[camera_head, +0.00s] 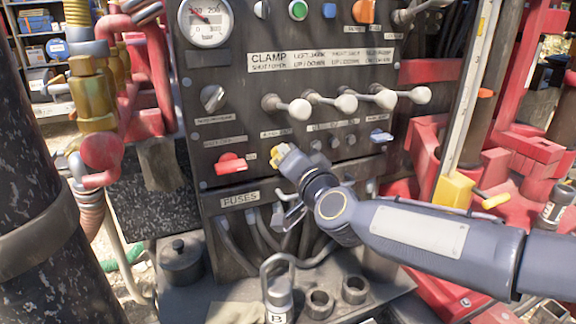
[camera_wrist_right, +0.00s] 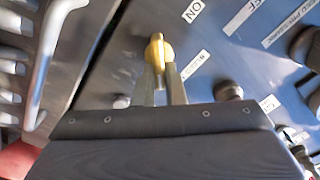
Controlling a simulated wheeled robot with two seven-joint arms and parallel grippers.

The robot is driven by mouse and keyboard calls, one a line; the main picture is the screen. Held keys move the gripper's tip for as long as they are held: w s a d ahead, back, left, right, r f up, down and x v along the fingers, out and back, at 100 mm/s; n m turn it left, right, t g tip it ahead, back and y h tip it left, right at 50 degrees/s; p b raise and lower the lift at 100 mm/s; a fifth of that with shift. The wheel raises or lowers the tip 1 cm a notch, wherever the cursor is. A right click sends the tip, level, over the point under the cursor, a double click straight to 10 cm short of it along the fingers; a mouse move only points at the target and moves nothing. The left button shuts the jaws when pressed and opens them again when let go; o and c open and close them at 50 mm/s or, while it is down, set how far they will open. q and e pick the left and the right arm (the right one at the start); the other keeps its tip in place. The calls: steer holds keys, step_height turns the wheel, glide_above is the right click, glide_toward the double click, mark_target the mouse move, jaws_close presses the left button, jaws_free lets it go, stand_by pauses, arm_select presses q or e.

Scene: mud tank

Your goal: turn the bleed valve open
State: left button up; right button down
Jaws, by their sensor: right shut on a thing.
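A small yellow valve handle (camera_head: 277,154) sits low on the dark control panel (camera_head: 230,100). It also shows in the right wrist view (camera_wrist_right: 155,50), between my fingertips. My right gripper (camera_head: 284,160) comes in from the right and is shut on this handle. In the right wrist view, both fingers (camera_wrist_right: 160,72) press on its sides. I cannot read a bleed label beside it. The gripper hides part of the panel around the handle. My left gripper is not in view.
A red valve handle (camera_head: 231,163) is left of the yellow one. White-knobbed levers (camera_head: 345,102) stick out above. Hoses (camera_head: 262,232) hang under the fuses label. A blue-white handle (camera_head: 380,136) is at right.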

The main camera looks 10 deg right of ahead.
steer(key=m+b, duration=0.2)
steer(key=m, duration=0.1)
steer(key=shift+d+f+m, duration=0.1)
steer(key=shift+f+m, duration=0.2)
steer(key=shift+f, duration=0.05)
steer(key=shift+f+m+b, duration=0.1)
steer(key=shift+m+b, duration=0.9)
steer(key=shift+m, duration=0.8)
steer(key=c, duration=1.5)
jaws_free()
steer(key=shift+d, duration=0.1)
steer(key=s+d, duration=0.1)
steer(key=s, duration=0.6)
steer(key=shift+s+d, duration=0.2)
steer(key=shift+s, duration=0.15)
